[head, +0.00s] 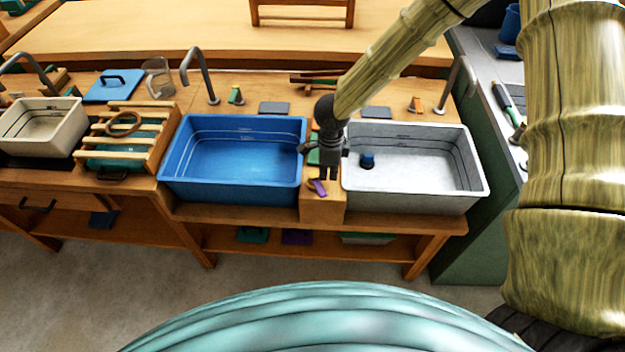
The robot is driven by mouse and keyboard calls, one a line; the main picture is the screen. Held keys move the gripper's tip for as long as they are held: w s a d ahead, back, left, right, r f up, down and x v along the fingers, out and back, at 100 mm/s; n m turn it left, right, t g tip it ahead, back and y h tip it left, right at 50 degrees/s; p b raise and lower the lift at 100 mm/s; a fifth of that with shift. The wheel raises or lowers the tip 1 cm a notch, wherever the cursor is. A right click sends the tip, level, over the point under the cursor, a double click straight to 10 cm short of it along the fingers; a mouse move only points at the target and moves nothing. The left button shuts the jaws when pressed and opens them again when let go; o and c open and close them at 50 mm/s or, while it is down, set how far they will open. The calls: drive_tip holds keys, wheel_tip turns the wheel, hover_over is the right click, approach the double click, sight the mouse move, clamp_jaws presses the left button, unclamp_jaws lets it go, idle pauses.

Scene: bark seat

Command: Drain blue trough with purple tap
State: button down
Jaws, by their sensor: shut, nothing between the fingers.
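The blue trough (230,193) stands left of centre on the wooden bench, with level lines on its inner walls. I cannot tell how much water is in it. The small purple tap (318,187) sits on a wooden block (323,208) between the blue trough and a grey trough. My gripper (328,176) points down just above the block, close to the purple tap and slightly right of it. It is shut and empty. I cannot tell whether its fingertips touch the tap.
The grey trough (415,203) with a blue plug-like piece (367,160) stands right of the block. A slatted wooden rack (160,140) and a cream trough (45,140) stand left. Grey spouts (207,80) rise behind the troughs. Floor in front is clear.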

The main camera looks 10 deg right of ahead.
drive_tip(key=shift+r+p, duration=2)
drive_tip(key=shift+p, duration=0.15)
drive_tip(key=shift+f, duration=0.1)
drive_tip(key=s+a, duration=0.4)
drive_tip(key=a, duration=0.3)
drive_tip(key=shift+a+b, duration=0.4)
wheel_tip(320, 180, down, 4)
drive_tip(key=shift+b, duration=0.65)
idle(2.6)
